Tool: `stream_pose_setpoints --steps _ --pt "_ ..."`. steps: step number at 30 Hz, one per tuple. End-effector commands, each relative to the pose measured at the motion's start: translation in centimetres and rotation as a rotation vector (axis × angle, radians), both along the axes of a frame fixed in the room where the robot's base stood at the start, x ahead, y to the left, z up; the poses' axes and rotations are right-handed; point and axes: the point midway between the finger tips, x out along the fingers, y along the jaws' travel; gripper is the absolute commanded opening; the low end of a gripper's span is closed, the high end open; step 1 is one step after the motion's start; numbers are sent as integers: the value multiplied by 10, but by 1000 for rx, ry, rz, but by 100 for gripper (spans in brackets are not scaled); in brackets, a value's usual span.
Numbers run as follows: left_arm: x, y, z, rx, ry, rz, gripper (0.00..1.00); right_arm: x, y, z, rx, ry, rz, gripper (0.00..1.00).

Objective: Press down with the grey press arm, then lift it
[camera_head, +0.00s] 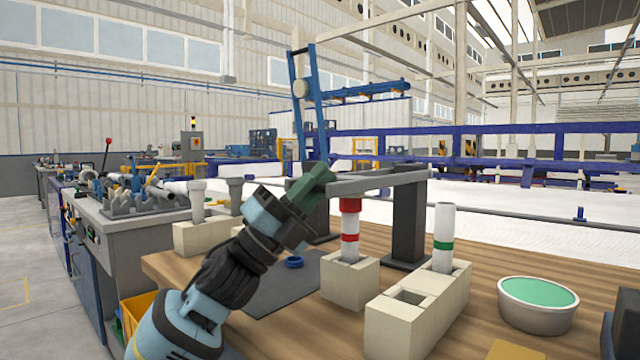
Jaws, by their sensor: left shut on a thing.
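The grey press arm (378,181) runs roughly level from my left gripper to a dark grey upright (408,220) on the wooden table. My left gripper (320,182) reaches up from the lower left and is shut on the near left end of the press arm; the exact contact is partly hidden by the gripper. Below the bar, a white pipe with a red top and red band (349,238) stands upright in a beige block (350,282). Its red top is close under the bar; I cannot tell if they touch.
A green-banded white pipe (443,245) stands in a beige block with open sockets (408,312). A bowl with a green inside (538,305) is at right. Grey pipes (197,203) stand in blocks at left. A blue ring (294,262) lies near a dark mat (285,288).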

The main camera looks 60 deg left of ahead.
Motion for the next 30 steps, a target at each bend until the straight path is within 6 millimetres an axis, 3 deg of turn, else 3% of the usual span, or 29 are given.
stream_pose_setpoints --steps 3,4,9,20,30 --pt "-1 -4 -1 7 -1 -11 0 0 0 0 0 0 0 36" --pt "-1 -4 -2 7 0 -11 13 0 0 0 0 0 0 36" --pt "-1 -3 -1 5 0 -7 34 1 0 -1 0 -2 1 36" --pt "-2 -1 -4 0 2 -4 34 7 0 -1 0 -12 0 36" --pt "-31 11 -36 -3 4 -3 34 7 0 2 0 -14 0 36"
